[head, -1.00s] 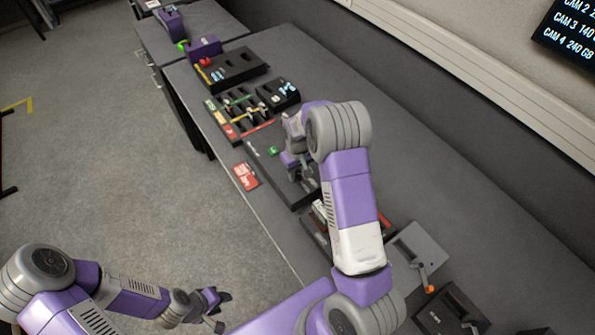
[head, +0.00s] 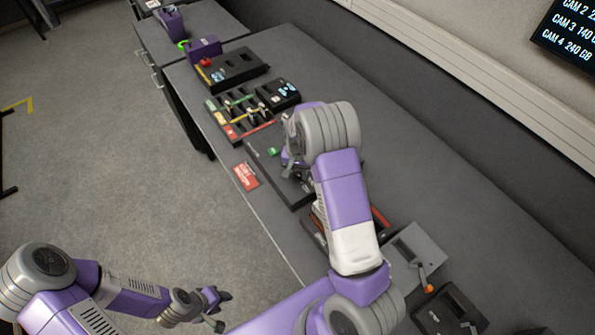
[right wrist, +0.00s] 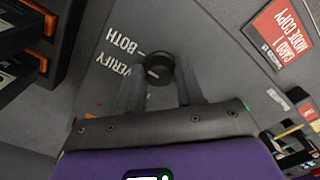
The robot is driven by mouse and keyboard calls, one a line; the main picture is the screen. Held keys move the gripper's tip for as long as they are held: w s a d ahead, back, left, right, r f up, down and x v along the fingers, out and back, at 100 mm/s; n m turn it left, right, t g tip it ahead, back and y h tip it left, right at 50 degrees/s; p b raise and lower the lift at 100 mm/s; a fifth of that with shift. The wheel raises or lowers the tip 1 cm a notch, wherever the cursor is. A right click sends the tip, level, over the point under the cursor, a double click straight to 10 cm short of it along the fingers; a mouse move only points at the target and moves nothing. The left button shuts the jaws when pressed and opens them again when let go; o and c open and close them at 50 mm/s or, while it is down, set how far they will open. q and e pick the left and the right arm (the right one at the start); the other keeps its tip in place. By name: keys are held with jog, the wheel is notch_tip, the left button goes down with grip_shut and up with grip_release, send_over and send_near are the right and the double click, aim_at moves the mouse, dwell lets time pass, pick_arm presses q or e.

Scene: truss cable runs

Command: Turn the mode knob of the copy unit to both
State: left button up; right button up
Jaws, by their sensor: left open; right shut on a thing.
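The copy unit (head: 257,157) is a long dark box on the bench, partly hidden behind my right arm in the head view. In the right wrist view its grey top (right wrist: 215,60) carries the words VERIFY and BOTH beside the round black mode knob (right wrist: 159,68). A small pale mark shows on the knob; its exact heading is hard to tell. My right gripper (right wrist: 160,80) is shut on the knob, one finger on each side. My left gripper (head: 219,308) is open and empty over the floor, away from the bench.
A red card (head: 246,176) reading MODE COPY lies at the bench's front edge beside the unit. Trays with coloured strips (head: 240,112) stand further along. A grey box with an orange-tipped lever (head: 427,283) stands nearer me. The bench's back strip is clear.

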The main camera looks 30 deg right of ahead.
aim_at(298, 173)
dwell(0.4)
jog(key=o, duration=1)
jog(key=shift+o, duration=0.2)
notch_tip(298, 173, up, 8)
jog(key=shift+f+p, duration=0.15)
jog(key=shift+p, duration=0.2)
